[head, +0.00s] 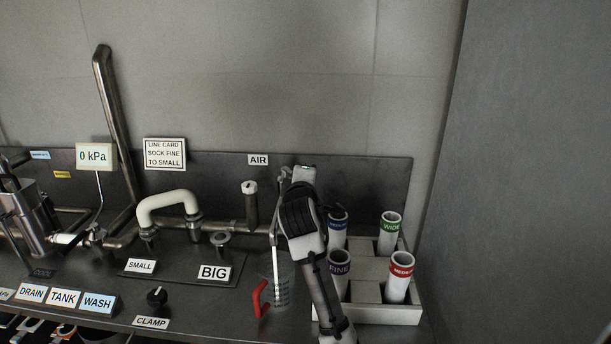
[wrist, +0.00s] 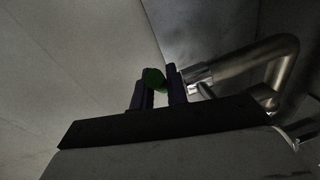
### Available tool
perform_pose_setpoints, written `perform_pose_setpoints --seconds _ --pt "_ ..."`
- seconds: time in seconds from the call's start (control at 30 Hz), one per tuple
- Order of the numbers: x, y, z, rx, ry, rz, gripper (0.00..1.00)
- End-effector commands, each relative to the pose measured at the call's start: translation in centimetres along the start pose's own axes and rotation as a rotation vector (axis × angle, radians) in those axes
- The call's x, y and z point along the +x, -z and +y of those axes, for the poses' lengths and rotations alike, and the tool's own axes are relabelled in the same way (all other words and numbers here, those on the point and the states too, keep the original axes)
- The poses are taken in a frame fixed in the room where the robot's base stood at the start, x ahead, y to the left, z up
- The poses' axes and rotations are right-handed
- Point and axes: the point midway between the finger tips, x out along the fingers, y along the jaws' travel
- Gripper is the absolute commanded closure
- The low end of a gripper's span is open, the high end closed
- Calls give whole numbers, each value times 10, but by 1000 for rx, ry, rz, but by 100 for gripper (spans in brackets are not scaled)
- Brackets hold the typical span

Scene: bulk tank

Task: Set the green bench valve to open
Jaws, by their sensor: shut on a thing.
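In the head view, my gripper and wrist (head: 284,178) are at the back of the bench, just right of the AIR label (head: 258,160). My arm hides the valve there.
A clear jug with a red handle (head: 261,298) stands left of my forearm. A grey rack (head: 378,314) holding several labelled tubes stands to the right. A white U-shaped pipe (head: 168,197) and a capped upright pipe (head: 250,206) are to the left. A steel pipe (wrist: 262,56) is close in the wrist view.

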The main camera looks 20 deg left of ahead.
Motion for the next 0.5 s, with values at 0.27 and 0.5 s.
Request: perform_pose_setpoints --seconds 0.27,0.5 --pt "-2 2 0 4 -5 -38 100" --pt "-2 1 0 4 -5 -39 100"
